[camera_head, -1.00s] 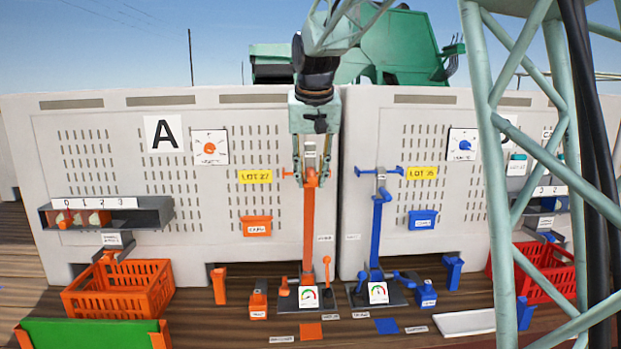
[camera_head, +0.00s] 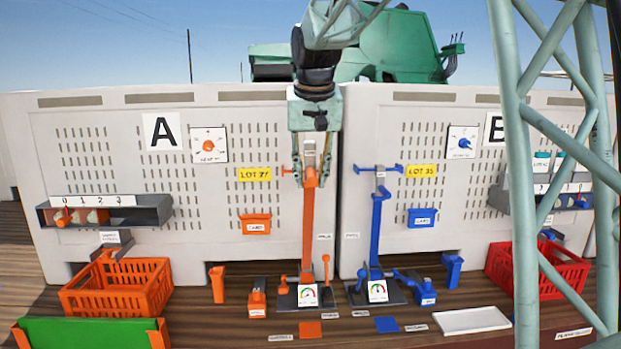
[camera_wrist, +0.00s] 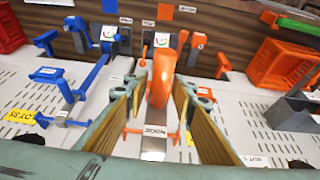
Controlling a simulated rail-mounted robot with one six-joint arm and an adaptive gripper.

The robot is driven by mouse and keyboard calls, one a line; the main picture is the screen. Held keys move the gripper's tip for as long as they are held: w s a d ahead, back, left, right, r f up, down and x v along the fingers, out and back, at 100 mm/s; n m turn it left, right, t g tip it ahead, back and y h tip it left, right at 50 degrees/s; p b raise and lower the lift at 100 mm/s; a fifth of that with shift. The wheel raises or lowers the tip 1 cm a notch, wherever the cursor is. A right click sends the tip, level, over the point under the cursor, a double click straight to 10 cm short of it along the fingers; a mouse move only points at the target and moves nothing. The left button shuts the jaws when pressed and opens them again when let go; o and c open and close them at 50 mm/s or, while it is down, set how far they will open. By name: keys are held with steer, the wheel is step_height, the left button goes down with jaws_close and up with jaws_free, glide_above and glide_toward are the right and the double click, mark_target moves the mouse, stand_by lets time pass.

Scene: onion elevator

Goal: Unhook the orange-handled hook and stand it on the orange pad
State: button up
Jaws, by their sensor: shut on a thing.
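My gripper (camera_head: 310,180) is at the top of the orange upright post (camera_head: 308,230), fingers pointing down on either side of an orange part. In the wrist view my gripper (camera_wrist: 160,95) has its two fingers around a rounded orange handle (camera_wrist: 162,72), which looks like the orange-handled hook. A metal strip with a label lies below it in that view. The fingers hide where the hook meets the post, so I cannot tell whether it still hangs there. The orange pad (camera_head: 310,329) lies flat on the deck in front of the post and looks bare.
A blue post (camera_head: 377,225) with crossbars stands to the right, with a blue pad (camera_head: 386,324) before it. An orange crate (camera_head: 117,290) is at left and a red crate (camera_head: 540,270) at right. A green lattice (camera_head: 525,200) crosses the right side.

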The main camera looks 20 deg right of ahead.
steer(key=s+a+b, duration=0.1)
steer(key=s+b, duration=0.1)
steer(key=s, duration=0.5)
steer(key=shift+a, duration=0.2)
stand_by(1.1)
stand_by(0.3)
stand_by(0.4)
